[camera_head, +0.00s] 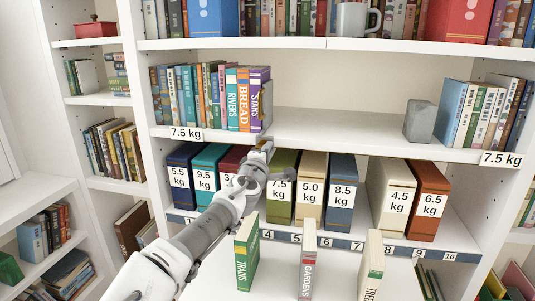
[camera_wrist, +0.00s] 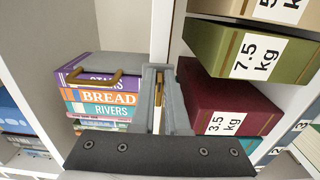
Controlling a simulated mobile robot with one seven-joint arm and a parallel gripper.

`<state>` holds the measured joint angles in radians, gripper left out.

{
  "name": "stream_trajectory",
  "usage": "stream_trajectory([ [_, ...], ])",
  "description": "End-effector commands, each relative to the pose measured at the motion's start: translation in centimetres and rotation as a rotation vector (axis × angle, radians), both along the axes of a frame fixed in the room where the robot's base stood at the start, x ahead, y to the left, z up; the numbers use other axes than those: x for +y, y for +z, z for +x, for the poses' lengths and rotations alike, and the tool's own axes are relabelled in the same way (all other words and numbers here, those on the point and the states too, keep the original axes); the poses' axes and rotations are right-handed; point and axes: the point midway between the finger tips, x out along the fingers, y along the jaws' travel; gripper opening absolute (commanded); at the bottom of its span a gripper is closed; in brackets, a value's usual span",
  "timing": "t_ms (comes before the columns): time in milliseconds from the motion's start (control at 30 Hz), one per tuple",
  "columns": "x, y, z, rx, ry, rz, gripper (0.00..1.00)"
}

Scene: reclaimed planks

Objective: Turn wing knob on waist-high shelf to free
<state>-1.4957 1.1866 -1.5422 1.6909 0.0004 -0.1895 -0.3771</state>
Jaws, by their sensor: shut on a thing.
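The waist-high shelf (camera_head: 330,130) is a white board with books on top and box files below. My gripper (camera_head: 262,147) reaches its front edge, just below the grey bookend (camera_head: 267,104). In the wrist view my gripper (camera_wrist: 163,100) has its grey fingers close together around a narrow brass-coloured piece (camera_wrist: 157,118), which looks like the wing knob. The fingers hide most of it, so its angle cannot be told. The bookend (camera_wrist: 130,66) also shows in the wrist view with a brass loop handle (camera_wrist: 95,77), left of the fingers and apart from them.
Books (camera_head: 232,98) stand against the bookend's left side. A grey block (camera_head: 420,121) stands farther right. Labelled box files (camera_head: 281,187) fill the shelf below, close to my gripper. Separate books (camera_head: 247,250) stand upright in front. The shelf's middle is clear.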

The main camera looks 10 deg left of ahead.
Motion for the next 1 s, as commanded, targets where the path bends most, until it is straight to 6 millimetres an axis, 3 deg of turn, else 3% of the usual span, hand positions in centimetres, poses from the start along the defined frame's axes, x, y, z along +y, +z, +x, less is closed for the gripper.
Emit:
stream_trajectory([
  [400,-0.05,0.11,0.04,-0.002,0.0,0.009,0.0],
  [433,-0.05,0.11,0.04,-0.002,0.0,0.009,0.16],
  [600,-0.03,0.08,0.03,-0.001,0.0,0.008,0.42],
  [1000,-0.02,0.01,0.07,0.0,0.0,0.007,0.42],
])
